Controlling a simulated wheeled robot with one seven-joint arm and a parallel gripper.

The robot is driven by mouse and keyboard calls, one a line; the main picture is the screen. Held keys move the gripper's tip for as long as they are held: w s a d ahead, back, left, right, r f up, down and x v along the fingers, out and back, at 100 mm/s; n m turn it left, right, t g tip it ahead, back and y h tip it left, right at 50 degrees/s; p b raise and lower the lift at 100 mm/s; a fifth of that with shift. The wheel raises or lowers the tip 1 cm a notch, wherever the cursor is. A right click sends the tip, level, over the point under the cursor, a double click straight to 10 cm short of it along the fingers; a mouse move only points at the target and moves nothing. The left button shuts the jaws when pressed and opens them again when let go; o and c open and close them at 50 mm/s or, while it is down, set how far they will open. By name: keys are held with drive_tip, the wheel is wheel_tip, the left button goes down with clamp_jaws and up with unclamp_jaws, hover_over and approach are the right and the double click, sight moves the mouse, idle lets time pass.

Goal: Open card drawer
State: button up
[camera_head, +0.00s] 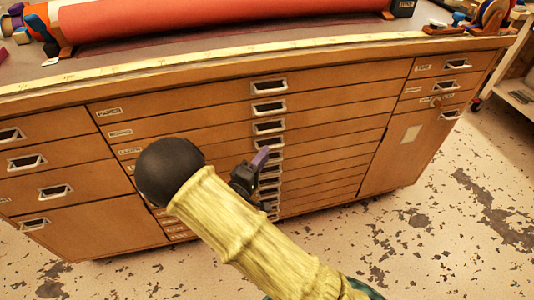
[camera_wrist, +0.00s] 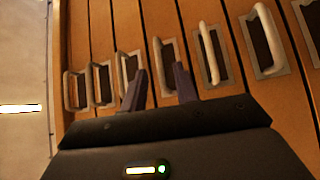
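The wooden cabinet (camera_head: 250,130) has a middle stack of several shallow drawers with metal pull handles (camera_head: 269,107) and small labels at their left ends. The top label (camera_head: 108,112) seems to read PAPER; the lower ones are too small to read surely, so I cannot tell which drawer is card. My gripper (camera_head: 258,162) is in front of the middle handle column, partly hiding lower handles. In the wrist view, my gripper (camera_wrist: 160,82) has its two fingers apart, with one drawer handle (camera_wrist: 158,62) showing between the tips. I cannot tell whether they touch it. The drawers look shut.
A large red roll (camera_head: 220,18) lies on the cabinet top. Side drawers and doors flank the stack, with a wider left section (camera_head: 70,160) and a right door (camera_head: 412,145). Tools sit at the top right (camera_head: 480,18). The worn floor (camera_head: 450,220) in front is clear.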

drive_tip(key=x, duration=0.2)
drive_tip(key=shift+w+d+r, duration=0.1)
drive_tip(key=shift+w+d, duration=0.1)
drive_tip(key=shift+w, duration=0.15)
clamp_jaws()
drive_tip(key=shift+a, duration=0.1)
